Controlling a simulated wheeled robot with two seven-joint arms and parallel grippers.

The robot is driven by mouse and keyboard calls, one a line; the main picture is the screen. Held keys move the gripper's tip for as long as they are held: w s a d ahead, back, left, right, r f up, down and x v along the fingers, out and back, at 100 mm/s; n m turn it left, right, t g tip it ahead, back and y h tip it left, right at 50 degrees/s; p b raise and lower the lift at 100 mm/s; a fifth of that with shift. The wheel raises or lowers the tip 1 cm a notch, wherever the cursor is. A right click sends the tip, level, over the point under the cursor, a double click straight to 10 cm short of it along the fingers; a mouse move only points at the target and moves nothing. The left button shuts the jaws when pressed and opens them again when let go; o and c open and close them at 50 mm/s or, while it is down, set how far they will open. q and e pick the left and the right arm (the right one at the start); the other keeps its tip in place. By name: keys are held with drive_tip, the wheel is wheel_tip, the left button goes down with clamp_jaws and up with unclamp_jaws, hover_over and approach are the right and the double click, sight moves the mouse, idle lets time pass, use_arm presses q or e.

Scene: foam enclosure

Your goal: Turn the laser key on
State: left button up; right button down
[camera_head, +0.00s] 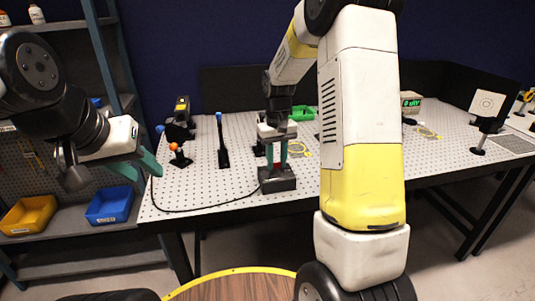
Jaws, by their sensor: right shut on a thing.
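A dark grey box (279,184) stands near the front edge of the perforated table, with a cable running from it to the left. I take it to be the laser key's box. A red part (277,158) rises above it between the teal fingers of my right gripper (277,164). The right gripper points down over the box and is shut on this red part, apparently the key. The key's exact turn angle is too small to tell. My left gripper (143,168) is off the table's left end, its teal fingers apart and empty.
On the perforated table (225,190) stand a black post with a blue top (222,140), an orange-topped mount (179,155) and a green tray (303,113). Shelves with yellow (28,214) and blue bins (109,205) stand left.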

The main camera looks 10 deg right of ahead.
drive_tip(key=shift+m, duration=0.7)
drive_tip(key=c, duration=1.1)
unclamp_jaws()
drive_tip(key=shift+r, duration=0.15)
wheel_tip(320, 180, up, 7)
drive_tip(key=shift+r, duration=0.3)
